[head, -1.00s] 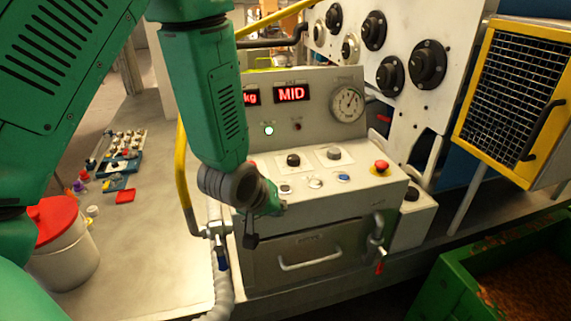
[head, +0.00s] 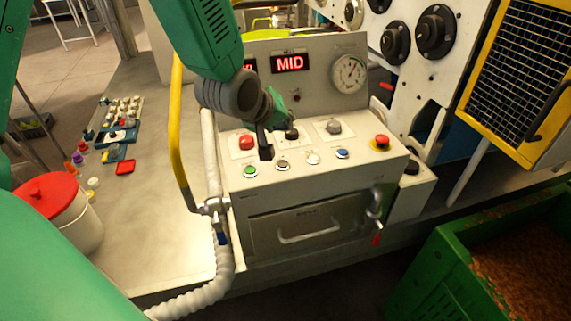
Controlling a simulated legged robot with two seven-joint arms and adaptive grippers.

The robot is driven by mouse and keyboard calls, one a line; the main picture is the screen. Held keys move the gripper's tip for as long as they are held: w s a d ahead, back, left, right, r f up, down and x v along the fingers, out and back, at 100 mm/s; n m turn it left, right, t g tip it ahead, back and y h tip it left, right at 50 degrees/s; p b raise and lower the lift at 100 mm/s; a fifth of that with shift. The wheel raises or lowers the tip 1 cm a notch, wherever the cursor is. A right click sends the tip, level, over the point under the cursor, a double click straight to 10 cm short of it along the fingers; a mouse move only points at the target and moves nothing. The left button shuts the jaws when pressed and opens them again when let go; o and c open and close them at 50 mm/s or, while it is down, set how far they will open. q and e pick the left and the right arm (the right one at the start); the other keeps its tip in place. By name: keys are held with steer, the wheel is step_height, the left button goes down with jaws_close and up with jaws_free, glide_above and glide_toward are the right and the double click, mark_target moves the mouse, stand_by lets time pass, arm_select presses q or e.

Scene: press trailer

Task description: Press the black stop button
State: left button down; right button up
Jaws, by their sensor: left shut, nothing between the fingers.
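I cannot tell whether the tips touch the panel. My right gripper is not in view.
A red mushroom button (head: 381,142) and a grey knob (head: 333,127) stand on the panel. A yellow rail (head: 178,140) and a ribbed white hose (head: 208,293) run along its left side. The display (head: 290,63) reads MID. A green crate (head: 428,275) stands at lower right.

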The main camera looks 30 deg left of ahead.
mark_target(283, 164)
arm_select(q)
steer(key=f+b, duration=0.4)
steer(key=a+f+b, duration=0.1)
steer(key=f+b, duration=0.1)
steer(key=f, duration=0.1)
steer(key=shift+f, duration=0.1)
steer(key=shift+d+f+b, duration=0.2)
steer(key=shift+f+b, duration=0.15)
steer(key=shift+f, duration=0.2)
steer(key=shift+d, duration=0.2)
steer(key=shift+a+f, duration=0.1)
steer(key=shift+a, duration=0.25)
steer(key=shift+d, duration=0.25)
steer(key=shift+a, duration=0.1)
steer(key=shift+s+f, duration=0.1)
steer(key=shift+f, duration=0.25)
